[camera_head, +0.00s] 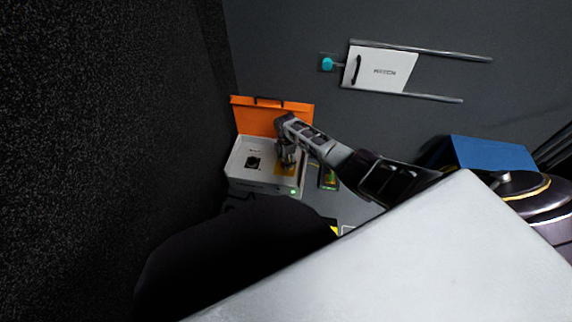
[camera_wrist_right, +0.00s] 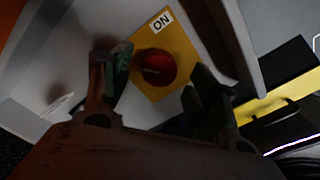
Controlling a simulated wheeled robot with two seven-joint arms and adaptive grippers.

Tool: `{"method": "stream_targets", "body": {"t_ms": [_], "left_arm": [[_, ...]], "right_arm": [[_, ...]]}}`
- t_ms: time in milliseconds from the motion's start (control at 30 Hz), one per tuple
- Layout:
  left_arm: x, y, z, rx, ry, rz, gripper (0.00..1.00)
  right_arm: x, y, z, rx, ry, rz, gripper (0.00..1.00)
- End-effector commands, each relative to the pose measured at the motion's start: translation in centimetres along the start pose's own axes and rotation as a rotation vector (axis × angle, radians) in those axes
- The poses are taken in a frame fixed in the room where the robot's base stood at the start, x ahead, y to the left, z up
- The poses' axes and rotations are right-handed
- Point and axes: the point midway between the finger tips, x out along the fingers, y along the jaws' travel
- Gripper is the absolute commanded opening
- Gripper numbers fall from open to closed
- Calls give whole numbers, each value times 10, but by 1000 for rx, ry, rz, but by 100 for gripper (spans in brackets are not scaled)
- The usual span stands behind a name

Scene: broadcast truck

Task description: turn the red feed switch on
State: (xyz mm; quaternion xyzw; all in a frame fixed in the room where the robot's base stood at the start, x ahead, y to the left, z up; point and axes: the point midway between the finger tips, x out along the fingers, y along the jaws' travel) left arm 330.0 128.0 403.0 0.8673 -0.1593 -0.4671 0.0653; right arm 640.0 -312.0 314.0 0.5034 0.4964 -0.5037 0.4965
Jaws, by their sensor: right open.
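The red feed switch (camera_wrist_right: 152,66) is a round red knob on a yellow plate (camera_wrist_right: 178,48) in the right wrist view. A thin pale mark crosses its face. A white "ON" label (camera_wrist_right: 161,22) sits above it. My right gripper (camera_wrist_right: 158,76) is open, with one finger on each side of the knob in this view. I cannot tell whether the fingers touch it. In the head view my right gripper (camera_head: 287,160) points down over the yellow plate (camera_head: 281,172) in the white box and hides the knob. My left gripper is not in view.
The white box (camera_head: 236,170) has a raised orange lid (camera_head: 270,117) behind it and a black knob (camera_head: 253,162) at left. A green light (camera_head: 293,191) shows on its front. A white hatch panel (camera_head: 380,70) with rails is on the back wall.

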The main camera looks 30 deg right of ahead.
Motion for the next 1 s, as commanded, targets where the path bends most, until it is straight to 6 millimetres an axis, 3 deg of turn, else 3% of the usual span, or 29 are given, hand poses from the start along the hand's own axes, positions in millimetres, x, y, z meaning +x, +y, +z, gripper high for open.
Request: {"method": "stream_targets", "body": {"t_ms": [300,733,1000], "left_arm": [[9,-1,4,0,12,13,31],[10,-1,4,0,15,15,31],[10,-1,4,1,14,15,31]], "right_arm": [[18,0,0,-1,1,0,60],[20,0,0,0,0,0,60],[20,0,0,0,0,0,25]]}}
